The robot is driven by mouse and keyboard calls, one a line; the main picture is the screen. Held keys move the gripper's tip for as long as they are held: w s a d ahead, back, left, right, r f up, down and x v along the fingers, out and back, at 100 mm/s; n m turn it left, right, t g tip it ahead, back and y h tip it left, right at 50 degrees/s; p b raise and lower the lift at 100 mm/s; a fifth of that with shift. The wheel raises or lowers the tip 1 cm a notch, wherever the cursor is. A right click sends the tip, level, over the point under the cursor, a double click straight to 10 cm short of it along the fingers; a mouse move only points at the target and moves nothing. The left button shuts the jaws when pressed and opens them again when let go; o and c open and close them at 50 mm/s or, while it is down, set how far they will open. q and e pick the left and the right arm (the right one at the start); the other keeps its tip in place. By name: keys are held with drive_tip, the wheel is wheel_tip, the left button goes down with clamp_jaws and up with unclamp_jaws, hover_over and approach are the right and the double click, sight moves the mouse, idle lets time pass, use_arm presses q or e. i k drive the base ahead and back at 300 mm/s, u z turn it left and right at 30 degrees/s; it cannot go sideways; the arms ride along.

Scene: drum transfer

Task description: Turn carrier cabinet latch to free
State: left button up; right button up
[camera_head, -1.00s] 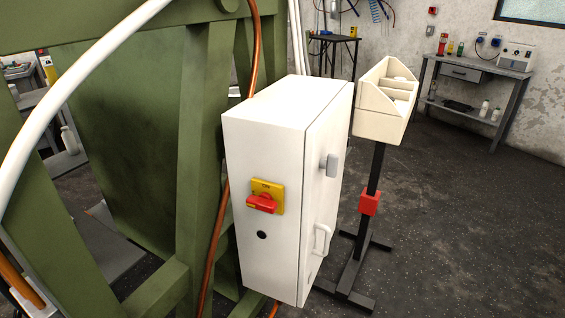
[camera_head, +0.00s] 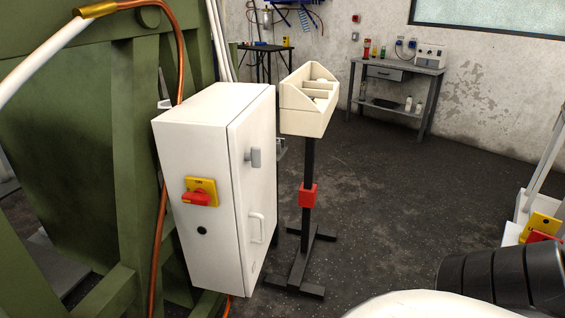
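The white carrier cabinet (camera_head: 205,150) stands at the left of centre, beside the green frame. Its latch (camera_head: 255,158), a small grey handle, sits on the upper part of the door on the right-hand face. A white pull handle (camera_head: 256,228) is lower on the same door. The door looks shut. A red rotary switch (camera_head: 197,198) on a yellow plate is on the cabinet's left face, with a round black keyhole below it. Neither of my grippers is in view. Parts at the bottom right edge look like my own arm, with no fingers showing.
A cream bin (camera_head: 308,112) on a black stand with a red block (camera_head: 308,195) is just right of the cabinet. The green frame (camera_head: 120,160) and a copper pipe border its left. A workbench (camera_head: 395,75) stands at the back wall. Dark floor is open at centre right.

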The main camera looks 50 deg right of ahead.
sight(254, 157)
drive_tip(key=u, duration=0.1)
drive_tip(key=k, duration=0.35)
drive_tip(key=z, duration=0.95)
